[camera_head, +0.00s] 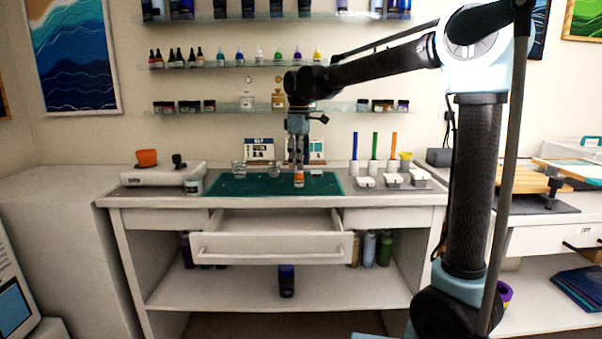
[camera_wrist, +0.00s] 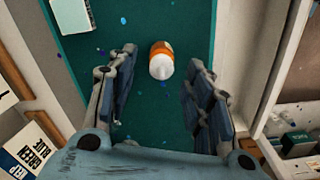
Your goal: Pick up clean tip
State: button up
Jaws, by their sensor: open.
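A small bottle (camera_head: 298,180) with an orange band and a white end stands on the green mat. In the wrist view the bottle (camera_wrist: 161,60) shows its white, cone-like end toward my camera. I cannot tell whether this is the clean tip, and no separate tip is clear. My gripper (camera_head: 298,163) points down just above the bottle. In the wrist view my gripper (camera_wrist: 160,72) is open, one finger on each side of the bottle, with a gap to both. Nothing is held.
The green mat (camera_head: 335,184) lies on the worktop, above a pulled-out drawer (camera_head: 272,248). Clear cups (camera_head: 239,169) stand left of the gripper. Blue, green and orange tubes (camera_head: 373,146) and white blocks (camera_head: 392,180) stand right. Shelves with bottles (camera_head: 235,65) line the wall behind.

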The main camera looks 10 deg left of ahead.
jog(key=shift+f, duration=0.8)
jog(key=c, duration=0.8)
jog(key=shift+n, duration=0.5)
notch_tip(320, 180, up, 8)
jog(key=shift+f, duration=3.25)
